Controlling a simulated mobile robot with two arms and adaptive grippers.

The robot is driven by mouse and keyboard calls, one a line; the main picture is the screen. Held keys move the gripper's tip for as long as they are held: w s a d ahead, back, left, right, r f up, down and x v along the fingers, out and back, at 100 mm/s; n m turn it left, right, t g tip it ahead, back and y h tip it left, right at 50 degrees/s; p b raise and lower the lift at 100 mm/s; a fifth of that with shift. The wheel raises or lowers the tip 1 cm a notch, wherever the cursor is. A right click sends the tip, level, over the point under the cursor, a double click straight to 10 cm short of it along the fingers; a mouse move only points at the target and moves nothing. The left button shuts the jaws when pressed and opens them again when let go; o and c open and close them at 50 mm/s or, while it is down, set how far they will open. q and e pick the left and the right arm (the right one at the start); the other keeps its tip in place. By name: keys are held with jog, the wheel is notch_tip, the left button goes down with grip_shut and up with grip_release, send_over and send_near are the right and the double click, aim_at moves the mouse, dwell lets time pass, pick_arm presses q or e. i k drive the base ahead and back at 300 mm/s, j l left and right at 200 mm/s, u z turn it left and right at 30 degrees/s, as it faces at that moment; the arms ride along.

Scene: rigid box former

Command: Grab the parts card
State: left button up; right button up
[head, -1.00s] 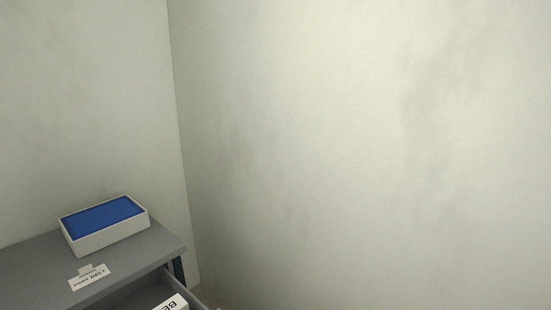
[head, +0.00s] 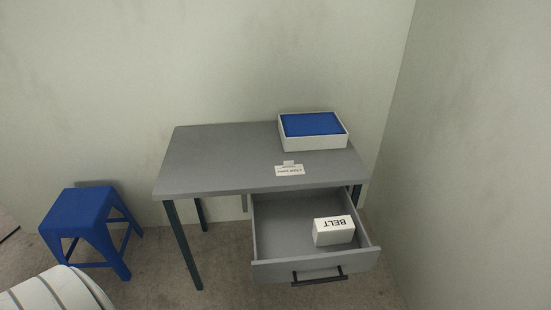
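A small white card (head: 290,170) with dark print lies flat on the grey desk (head: 215,160), near its front edge and right of the middle. Its print is too small to read surely in the head view now. A white box with a blue top (head: 312,125) stands behind it at the desk's back right. A white box marked BELT (head: 333,231) sits in the open drawer (head: 280,235), toward its right side. Neither of my grippers is in view.
The drawer juts out from the desk's front right, with a dark handle (head: 320,275). A blue stool (head: 88,225) stands on the floor left of the desk. The desk top's left half is bare. Walls close in behind and at right.

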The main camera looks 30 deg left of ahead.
aim_at(288, 168)
jog(key=u, duration=0.9)
